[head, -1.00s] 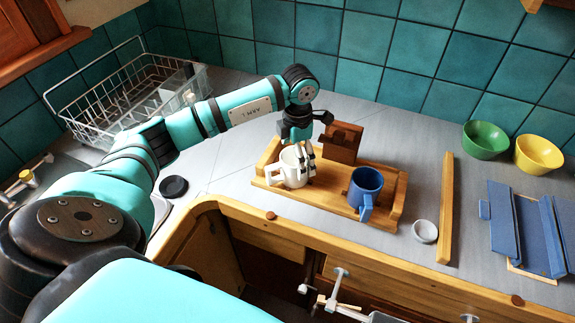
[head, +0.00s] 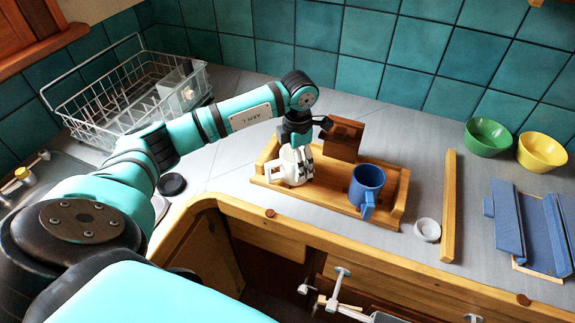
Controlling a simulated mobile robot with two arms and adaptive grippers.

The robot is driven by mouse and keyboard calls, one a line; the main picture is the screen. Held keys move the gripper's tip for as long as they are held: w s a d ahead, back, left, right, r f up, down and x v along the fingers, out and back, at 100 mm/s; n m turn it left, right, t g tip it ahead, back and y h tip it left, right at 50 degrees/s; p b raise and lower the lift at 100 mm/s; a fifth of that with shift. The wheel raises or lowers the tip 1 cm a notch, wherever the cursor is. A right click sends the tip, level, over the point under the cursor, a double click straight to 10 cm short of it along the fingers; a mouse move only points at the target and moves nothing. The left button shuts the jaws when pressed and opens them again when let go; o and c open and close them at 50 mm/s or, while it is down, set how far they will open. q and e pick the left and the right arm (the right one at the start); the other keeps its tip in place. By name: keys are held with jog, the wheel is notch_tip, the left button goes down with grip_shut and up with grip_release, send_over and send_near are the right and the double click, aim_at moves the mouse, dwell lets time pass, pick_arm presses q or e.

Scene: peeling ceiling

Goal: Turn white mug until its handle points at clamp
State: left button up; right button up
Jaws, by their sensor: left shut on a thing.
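The white mug (head: 289,169) stands upright on the wooden tray (head: 333,187), toward its left end. Its handle (head: 271,174) points left in the head view. My left gripper (head: 304,162) comes down from above and is shut on the mug at its right side. The fingers hide part of the mug's wall and rim. A metal bar with T-shaped ends (head: 340,280) shows low at the front cabinet. It may be the clamp, but I cannot tell for sure. My right gripper is not in view.
A blue mug (head: 367,185) stands on the tray's right end, and a brown wooden block (head: 342,138) is behind the gripper. A small white cup (head: 427,229), a wooden strip (head: 448,205), green (head: 488,138) and yellow (head: 541,152) bowls are to the right. A wire rack (head: 125,95) is left.

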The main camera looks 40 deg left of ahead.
pick_arm(q)
jog(key=shift+w+r, duration=0.1)
jog(key=shift+c, duration=0.4)
dwell(0.3)
jog(key=shift+n, duration=0.4)
jog(key=n, duration=0.6)
jog(key=shift+a+p, duration=0.1)
jog(key=shift+p, duration=0.3)
jog(key=n+p, duration=0.1)
jog(key=n, duration=0.3)
jog(key=shift+r, duration=0.15)
jog(key=n, duration=0.3)
jog(key=shift+p, duration=0.35)
